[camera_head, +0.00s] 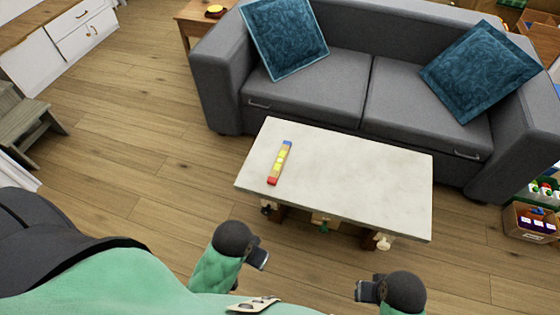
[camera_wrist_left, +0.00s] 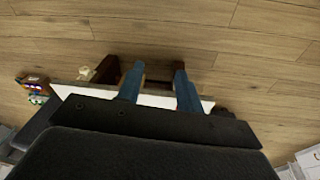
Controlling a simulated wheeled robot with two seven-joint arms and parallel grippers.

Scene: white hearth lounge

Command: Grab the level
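The level (camera_head: 279,162) is a short bar with a blue end, a yellow middle and a red end. It lies on the left part of the pale table top (camera_head: 350,180), blue end away from me. My left gripper (camera_head: 260,260) is below and in front of the table's near edge, apart from the level. In the left wrist view its two fingers (camera_wrist_left: 159,85) stand apart with nothing between them, and the level does not show. My right gripper (camera_head: 368,291) is low at the front right, away from the table. Its fingers are too small to read.
A grey sofa (camera_head: 340,90) with two blue cushions stands behind the table. Small knobs or items (camera_head: 324,224) show under the table's near edge. A box of goods (camera_head: 532,222) stands at the right. Wooden floor (camera_head: 150,130) is clear at the left.

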